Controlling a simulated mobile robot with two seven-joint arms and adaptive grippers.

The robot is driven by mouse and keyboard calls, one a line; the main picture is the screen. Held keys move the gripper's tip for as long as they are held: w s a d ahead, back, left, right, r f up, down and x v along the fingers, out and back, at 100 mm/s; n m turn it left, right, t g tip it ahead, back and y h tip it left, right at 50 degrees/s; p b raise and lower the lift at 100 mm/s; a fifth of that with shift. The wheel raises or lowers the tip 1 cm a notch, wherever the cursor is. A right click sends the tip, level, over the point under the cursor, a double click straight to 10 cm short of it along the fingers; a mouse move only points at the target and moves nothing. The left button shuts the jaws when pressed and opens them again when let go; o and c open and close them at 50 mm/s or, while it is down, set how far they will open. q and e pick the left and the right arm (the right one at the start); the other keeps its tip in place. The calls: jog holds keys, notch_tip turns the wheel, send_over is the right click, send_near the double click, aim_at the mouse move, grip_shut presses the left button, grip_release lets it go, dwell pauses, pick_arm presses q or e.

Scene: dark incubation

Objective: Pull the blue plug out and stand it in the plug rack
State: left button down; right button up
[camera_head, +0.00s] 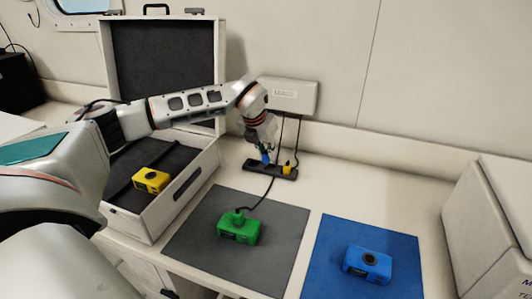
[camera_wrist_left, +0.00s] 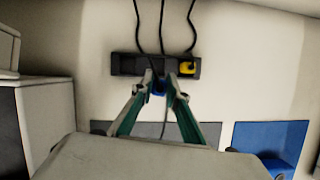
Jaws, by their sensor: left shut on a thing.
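The blue plug (camera_head: 265,157) is between the fingers of my left gripper (camera_head: 268,146), at the black plug rack (camera_head: 255,166). The wrist view shows the blue plug (camera_wrist_left: 160,87) below the fingertips of the left gripper (camera_wrist_left: 159,77), beside the near edge of the rack (camera_wrist_left: 128,64). The fingers partly hide it, and I cannot tell whether it is seated in a slot. A yellow plug (camera_head: 287,169) stands at the rack's right end. The blue box (camera_head: 367,264) has a bare dark round socket on top. My right gripper is out of view.
A green box (camera_head: 238,229) with a green plug and cable sits on the grey mat (camera_head: 190,230). The blue mat (camera_head: 325,270) is at right. The open case (camera_head: 190,190) holds a yellow box (camera_head: 151,180). Cables hang from the wall box (camera_head: 290,96).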

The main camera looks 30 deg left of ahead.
aim_at(273, 165)
pick_arm(q)
jog(key=shift+w+a+f, duration=0.2)
jog(key=shift+w+f, duration=0.25)
jog(key=shift+w, duration=0.4)
jog(key=shift+w+a+f, duration=0.15)
jog(key=shift+w+f, duration=0.25)
jog(key=shift+w, duration=0.4)
jog(key=shift+w+f, duration=0.15)
jog(key=shift+f, duration=0.05)
jog(key=shift+f+b, duration=0.5)
jog(key=shift+f, duration=0.45)
jog(key=shift+f+b, duration=0.4)
jog(key=shift+f, duration=0.25)
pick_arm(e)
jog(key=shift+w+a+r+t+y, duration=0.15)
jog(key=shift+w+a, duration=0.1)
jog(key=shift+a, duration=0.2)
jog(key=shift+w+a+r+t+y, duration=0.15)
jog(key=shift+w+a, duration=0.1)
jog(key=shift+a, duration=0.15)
